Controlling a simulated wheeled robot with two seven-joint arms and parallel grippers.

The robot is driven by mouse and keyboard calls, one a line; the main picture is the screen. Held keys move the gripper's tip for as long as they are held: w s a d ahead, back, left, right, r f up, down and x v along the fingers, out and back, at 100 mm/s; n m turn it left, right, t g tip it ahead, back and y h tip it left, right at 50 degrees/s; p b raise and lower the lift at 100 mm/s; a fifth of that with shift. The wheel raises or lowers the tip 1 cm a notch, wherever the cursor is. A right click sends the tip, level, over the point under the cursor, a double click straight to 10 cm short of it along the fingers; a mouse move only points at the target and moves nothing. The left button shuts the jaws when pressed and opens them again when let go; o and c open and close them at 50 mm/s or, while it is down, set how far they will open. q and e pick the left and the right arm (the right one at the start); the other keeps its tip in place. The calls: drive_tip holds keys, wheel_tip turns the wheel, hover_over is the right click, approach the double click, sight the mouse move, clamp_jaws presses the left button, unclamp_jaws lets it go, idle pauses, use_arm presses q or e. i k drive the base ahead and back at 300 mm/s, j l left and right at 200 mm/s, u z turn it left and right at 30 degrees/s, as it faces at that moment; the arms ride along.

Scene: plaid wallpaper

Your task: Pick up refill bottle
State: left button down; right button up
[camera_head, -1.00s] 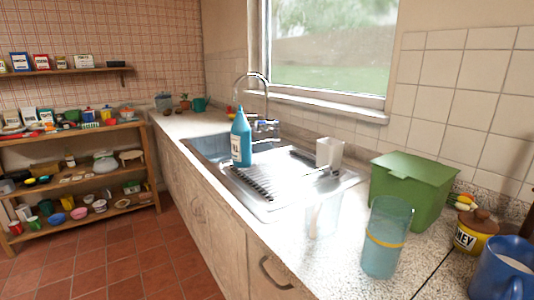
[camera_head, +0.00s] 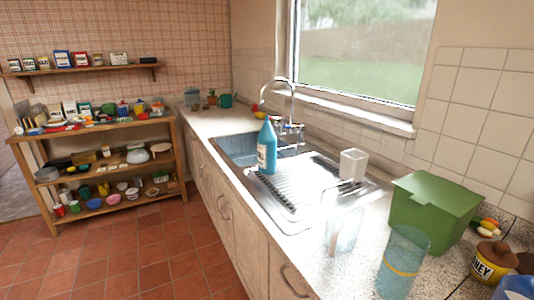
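A blue bottle with a white label (camera_head: 267,147), which looks like the refill bottle, stands upright at the sink. It is on or beside the ribbed drainer, near the edge of the basin (camera_head: 236,150). Its narrow top points up and nothing touches it from my side. Neither of my grippers shows in the head view.
The counter holds a white cup (camera_head: 353,165), a clear container (camera_head: 343,230), a blue glass (camera_head: 402,262), a green bin (camera_head: 435,208) and a honey pot (camera_head: 492,262). A tall faucet (camera_head: 291,100) stands behind the bottle. Shelves (camera_head: 110,165) stand left; the tiled floor (camera_head: 150,245) is clear.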

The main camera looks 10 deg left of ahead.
sight(266, 139)
drive_tip(key=i+j+z, duration=0.1)
drive_tip(key=j, duration=0.25)
drive_tip(key=i+j+z, duration=0.1)
drive_tip(key=j, duration=0.3)
drive_tip(key=i+j, duration=0.25)
drive_tip(key=j, duration=0.15)
drive_tip(key=i+j+z, duration=0.15)
drive_tip(key=j, duration=0.25)
